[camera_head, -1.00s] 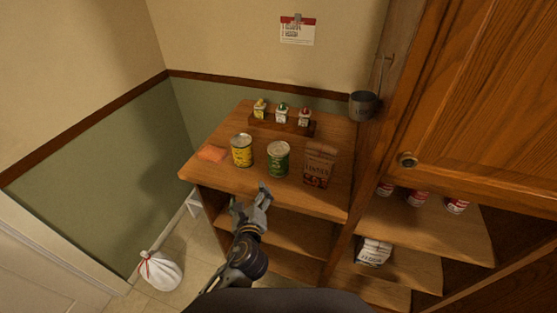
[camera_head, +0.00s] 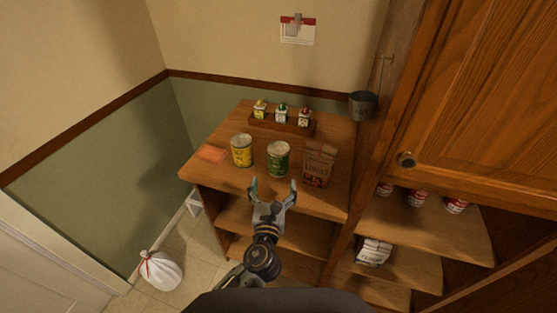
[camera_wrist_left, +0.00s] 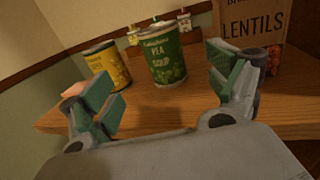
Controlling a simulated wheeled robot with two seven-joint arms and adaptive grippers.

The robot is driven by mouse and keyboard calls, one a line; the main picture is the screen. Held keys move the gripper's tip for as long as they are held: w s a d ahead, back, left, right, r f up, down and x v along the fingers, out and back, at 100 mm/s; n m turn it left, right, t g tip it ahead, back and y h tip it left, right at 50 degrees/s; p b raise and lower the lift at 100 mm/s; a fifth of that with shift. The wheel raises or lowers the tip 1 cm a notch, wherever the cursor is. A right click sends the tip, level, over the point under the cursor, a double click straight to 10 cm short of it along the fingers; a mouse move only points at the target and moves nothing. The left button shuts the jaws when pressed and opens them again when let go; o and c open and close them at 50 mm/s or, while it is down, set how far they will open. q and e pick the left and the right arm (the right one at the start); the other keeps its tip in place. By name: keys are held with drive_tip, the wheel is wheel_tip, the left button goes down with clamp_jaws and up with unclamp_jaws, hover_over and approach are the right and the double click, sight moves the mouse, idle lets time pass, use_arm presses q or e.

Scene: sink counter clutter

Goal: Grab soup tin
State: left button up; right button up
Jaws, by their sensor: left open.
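The soup tin (camera_head: 278,159) is a green can standing upright on the wooden counter, between a yellow can and a lentils packet. In the left wrist view the tin (camera_wrist_left: 168,55) reads "pea soup" and shows between my finger pads, beyond their tips. My left gripper (camera_head: 272,187) is open and empty at the counter's front edge, just in front of the tin and apart from it. It also shows in the left wrist view (camera_wrist_left: 160,85) with its fingers spread wide. My right gripper is not in view.
The yellow can (camera_head: 241,151) stands left of the tin, the lentils packet (camera_head: 319,164) close on its right. An orange sponge-like block (camera_head: 212,153) lies far left. A wooden rack (camera_head: 281,125) with small bottles stands behind. A tall cabinet (camera_head: 470,90) bounds the right.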

sight(277, 163)
use_arm(q)
drive_tip(key=w, duration=0.7)
drive_tip(key=shift+w+d+p, duration=0.25)
drive_tip(key=shift+d+p, duration=0.05)
drive_tip(key=shift+d, duration=0.05)
drive_tip(key=shift+w, duration=0.4)
drive_tip(key=shift+w+d+r, duration=0.1)
drive_tip(key=shift+w+d, duration=0.05)
drive_tip(key=shift+w, duration=0.45)
drive_tip(key=shift+w+d, duration=0.1)
drive_tip(key=shift+w, duration=0.5)
drive_tip(key=shift+w+d, duration=0.15)
drive_tip(key=shift+w, duration=1.25)
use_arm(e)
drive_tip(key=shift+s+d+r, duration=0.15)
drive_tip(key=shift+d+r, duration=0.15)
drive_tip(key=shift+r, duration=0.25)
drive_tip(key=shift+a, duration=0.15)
use_arm(q)
drive_tip(key=c, duration=1.5)
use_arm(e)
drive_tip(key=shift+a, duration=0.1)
